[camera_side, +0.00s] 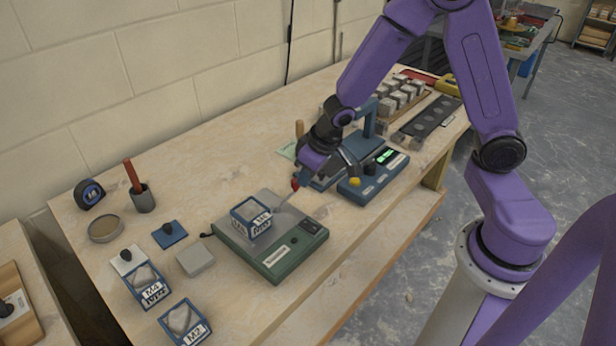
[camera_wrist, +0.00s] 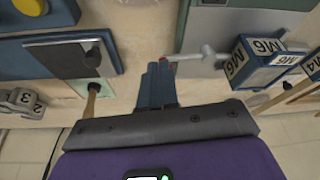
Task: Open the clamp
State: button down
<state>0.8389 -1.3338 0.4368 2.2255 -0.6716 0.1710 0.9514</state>
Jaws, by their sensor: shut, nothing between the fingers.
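The clamp is a grey lever with a red tip (camera_side: 294,184) at the back of a green-based machine (camera_side: 283,262). In the wrist view the grey lever (camera_wrist: 200,54) runs from the machine plate (camera_wrist: 235,22) toward my fingers. A blue tub marked M6 (camera_wrist: 262,66) is by the lever; a blue tub (camera_side: 250,220) stands on the machine in the side view. My gripper (camera_wrist: 158,68) is shut and empty, its fingertips close beside the red tip. I cannot tell if they touch. In the side view my gripper (camera_side: 304,180) is low behind the machine.
A blue device (camera_side: 375,178) with a green display stands right of the machine. Blue tubs M4 (camera_side: 150,290) and M2 (camera_side: 184,322), a grey block (camera_side: 195,260) and a cup (camera_side: 143,199) are on the left. A rack of grey cubes (camera_side: 402,95) is at the back.

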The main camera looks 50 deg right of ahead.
jog(key=shift+w+d, duration=0.1)
jog(key=shift+w, duration=0.35)
jog(key=w+a, duration=0.2)
jog(key=w, duration=0.5)
jog(key=shift+w, duration=0.25)
dwell(0.4)
jog(key=shift+w+a, duration=0.15)
dwell(0.7)
jog(key=s+d+r, duration=0.1)
jog(key=d+r, duration=0.6)
jog(key=r, duration=0.2)
jog(key=shift+d+r, duration=0.2)
jog(key=shift+r, duration=0.1)
